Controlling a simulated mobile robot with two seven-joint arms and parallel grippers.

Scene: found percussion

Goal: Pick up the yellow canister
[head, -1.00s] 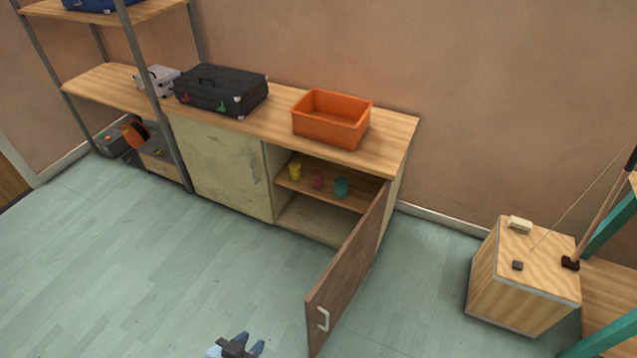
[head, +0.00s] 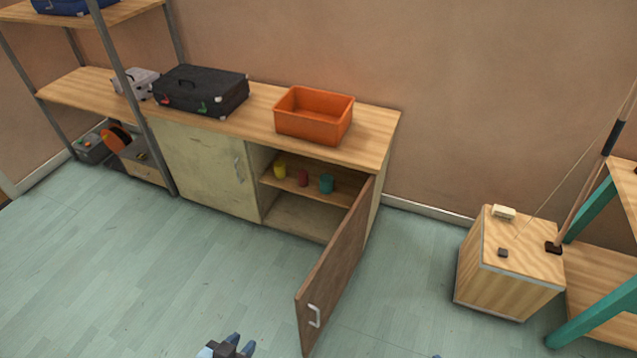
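The yellow canister (head: 280,169) stands upright on the inner shelf of the open cabinet, at the left end of a row. A red canister (head: 303,178) and a teal canister (head: 327,184) stand to its right. My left gripper (head: 242,343) shows at the bottom edge, well in front of the cabinet and below the canisters in the picture. Its two blue fingertips are apart with nothing between them. A tiny bit of what may be my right gripper (head: 436,356) shows at the bottom edge; the rest is out of frame.
The brown cabinet door (head: 338,269) stands open to the right of the opening. The left cabinet door (head: 205,167) is shut. An orange bin (head: 313,128) and a black case (head: 200,90) sit on top. A wooden box (head: 508,277) stands at right. The floor in front is clear.

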